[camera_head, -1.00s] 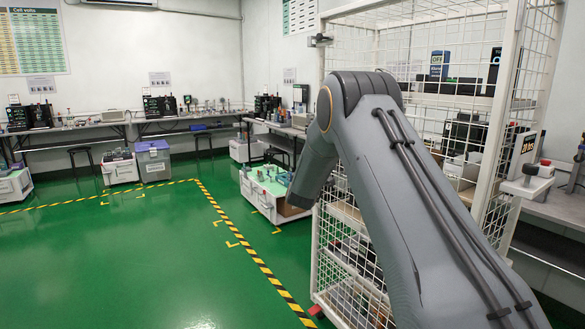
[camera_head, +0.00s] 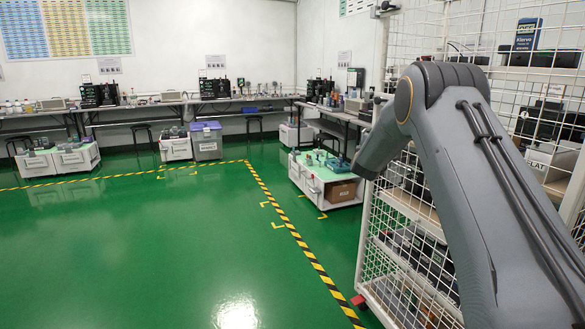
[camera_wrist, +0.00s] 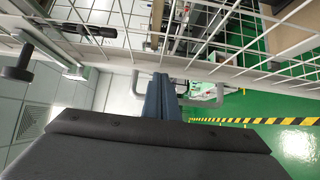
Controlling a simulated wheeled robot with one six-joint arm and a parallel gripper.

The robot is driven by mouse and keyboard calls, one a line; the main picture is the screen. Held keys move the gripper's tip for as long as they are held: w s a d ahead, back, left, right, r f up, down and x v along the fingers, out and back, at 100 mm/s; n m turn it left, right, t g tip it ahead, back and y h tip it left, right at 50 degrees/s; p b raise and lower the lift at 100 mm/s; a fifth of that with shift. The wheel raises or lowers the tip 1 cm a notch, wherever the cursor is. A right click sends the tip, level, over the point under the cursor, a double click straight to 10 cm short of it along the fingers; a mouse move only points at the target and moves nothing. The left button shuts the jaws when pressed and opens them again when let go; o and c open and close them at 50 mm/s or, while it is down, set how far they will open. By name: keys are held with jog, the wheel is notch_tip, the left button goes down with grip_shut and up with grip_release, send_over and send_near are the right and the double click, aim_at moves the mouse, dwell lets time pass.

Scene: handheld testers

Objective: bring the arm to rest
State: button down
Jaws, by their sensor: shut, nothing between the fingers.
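My gripper (camera_wrist: 161,80) shows in the wrist view as two blue-grey fingers held together, shut and empty, beyond the dark wrist housing. White wire mesh crosses the picture close around and beyond the fingertips; I cannot tell the exact gap. In the head view my grey arm fills the right side, with its elbow high and its forearm sloping down to the left. The gripper itself is hidden there.
A white wire-mesh cage shelf (camera_head: 372,235) stands right beside my arm, holding boxes and instruments. A white cart (camera_head: 312,190) stands beyond it. Workbenches (camera_head: 150,103) line the back wall. Green floor (camera_head: 130,255) lies open at left, marked with yellow-black tape (camera_head: 290,228).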

jog(key=s+a+f+m+g+y+p, duration=0.25)
jog(key=s+a+g, duration=0.2)
jog(key=s, duration=0.85)
jog(key=s+a+f+m+g+y+p, duration=0.25)
jog(key=s+a+m+g+p, duration=0.2)
jog(key=s, duration=0.95)
jog(key=s+a+m+g+p, duration=0.1)
jog(key=s+m+g+p, duration=0.3)
jog(key=s, duration=3.6)
jog(key=m+g, duration=0.3)
jog(key=g, duration=0.1)
jog(key=shift+a+f+y, duration=0.15)
jog(key=shift+f+y, duration=0.1)
jog(key=shift+y, duration=0.15)
